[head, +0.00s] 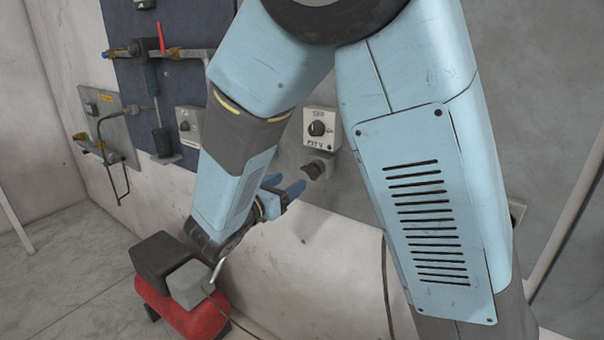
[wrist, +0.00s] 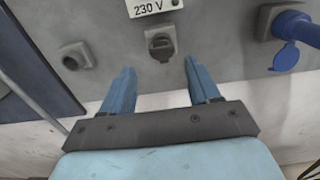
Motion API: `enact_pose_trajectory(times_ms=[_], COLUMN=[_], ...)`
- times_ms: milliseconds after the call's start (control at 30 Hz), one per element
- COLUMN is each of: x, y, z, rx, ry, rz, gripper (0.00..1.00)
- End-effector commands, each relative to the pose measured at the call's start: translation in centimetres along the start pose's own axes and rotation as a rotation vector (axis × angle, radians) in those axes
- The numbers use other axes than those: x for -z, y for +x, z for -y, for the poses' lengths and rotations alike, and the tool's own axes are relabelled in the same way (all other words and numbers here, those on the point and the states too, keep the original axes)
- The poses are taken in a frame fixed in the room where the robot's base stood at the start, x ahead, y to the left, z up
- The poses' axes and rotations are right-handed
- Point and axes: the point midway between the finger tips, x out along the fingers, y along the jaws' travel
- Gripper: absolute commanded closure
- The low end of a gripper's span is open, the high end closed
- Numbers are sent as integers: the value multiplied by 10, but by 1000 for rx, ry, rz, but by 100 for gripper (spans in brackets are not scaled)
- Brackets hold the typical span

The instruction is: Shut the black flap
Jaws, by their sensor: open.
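A grey socket with a black flap (wrist: 160,43) is on the wall under a white "230 V" label plate in the wrist view. The flap sits at the middle of the socket; I cannot tell how far it stands open. In the head view the socket and its dark flap (head: 316,169) show just right of my fingertips. My gripper (wrist: 156,72) has two blue fingers spread apart with nothing between them. The flap shows between and beyond the fingertips in the wrist view, apparently apart from them. My gripper (head: 285,184) is partly behind my arm in the head view.
A blue socket with a blue round flap (wrist: 286,55) is to the right, and another grey fitting (wrist: 75,57) to the left. A white control box with a knob (head: 319,128) is above the flap. A red compressor (head: 185,312) stands on the floor below my arm.

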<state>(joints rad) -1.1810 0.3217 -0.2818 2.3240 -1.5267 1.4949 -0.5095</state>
Motion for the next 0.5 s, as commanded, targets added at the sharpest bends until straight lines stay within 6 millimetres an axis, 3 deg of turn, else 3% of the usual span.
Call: enact_pose_trajectory(times_ms=[200,500], x=[0,0], y=[38,68], z=[1,1], rx=[3,2], ry=[0,0], rz=[0,0], gripper=[39,39])
